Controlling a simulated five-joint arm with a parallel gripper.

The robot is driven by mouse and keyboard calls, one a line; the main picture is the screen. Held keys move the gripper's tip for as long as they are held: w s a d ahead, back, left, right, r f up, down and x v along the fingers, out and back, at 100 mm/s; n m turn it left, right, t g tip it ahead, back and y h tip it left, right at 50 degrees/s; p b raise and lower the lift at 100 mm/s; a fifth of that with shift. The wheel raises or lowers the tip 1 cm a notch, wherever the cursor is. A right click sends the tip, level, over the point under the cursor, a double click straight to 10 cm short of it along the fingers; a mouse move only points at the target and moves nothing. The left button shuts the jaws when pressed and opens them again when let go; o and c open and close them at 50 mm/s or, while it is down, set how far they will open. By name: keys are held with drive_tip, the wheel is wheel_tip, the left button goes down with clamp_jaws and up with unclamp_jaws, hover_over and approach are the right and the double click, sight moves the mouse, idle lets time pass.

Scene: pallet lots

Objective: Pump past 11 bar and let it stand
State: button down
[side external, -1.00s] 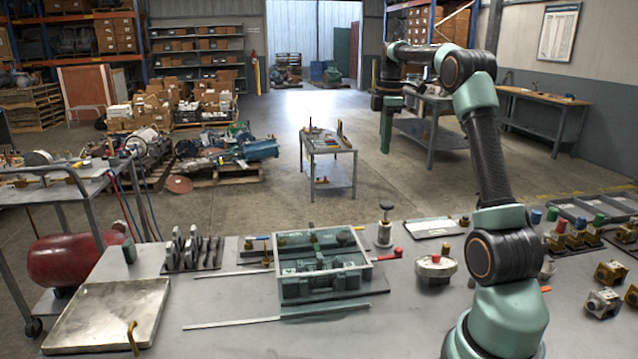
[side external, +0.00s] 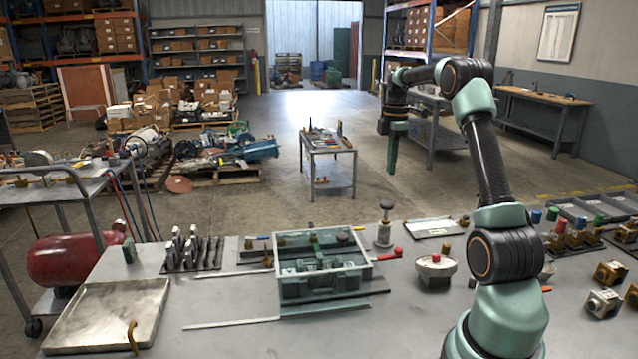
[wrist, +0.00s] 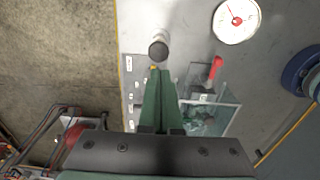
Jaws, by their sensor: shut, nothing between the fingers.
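My gripper (side external: 392,168) is shut and empty, pointing down above the back edge of the bench. In the wrist view its green fingertips (wrist: 157,72) appear just below a round dark knob (wrist: 158,50). In the side view this knob (side external: 386,206) tops a short post on a pale base, below my fingers and apart from them. A white round dial (wrist: 237,20) has a red pointer; its figures are too small to read. In the side view the dial (side external: 434,268) stands right of the green open box (side external: 322,290). A red lever (wrist: 217,66) sticks out at the box.
An empty metal tray (side external: 105,312) lies at the bench's left. Upright grey parts in a rack (side external: 192,248) stand left of the box. Brass fittings with coloured caps (side external: 572,238) and a brass cube block (side external: 603,303) stand at the right. The front middle is fairly clear.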

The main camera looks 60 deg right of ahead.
sight(388, 204)
wheel_tip(388, 204, down, 9)
drive_tip(key=shift+r, duration=0.15)
idle(0.4)
drive_tip(key=shift+f, duration=1.9)
wheel_tip(388, 204, up, 15)
drive_tip(key=shift+f, duration=0.15)
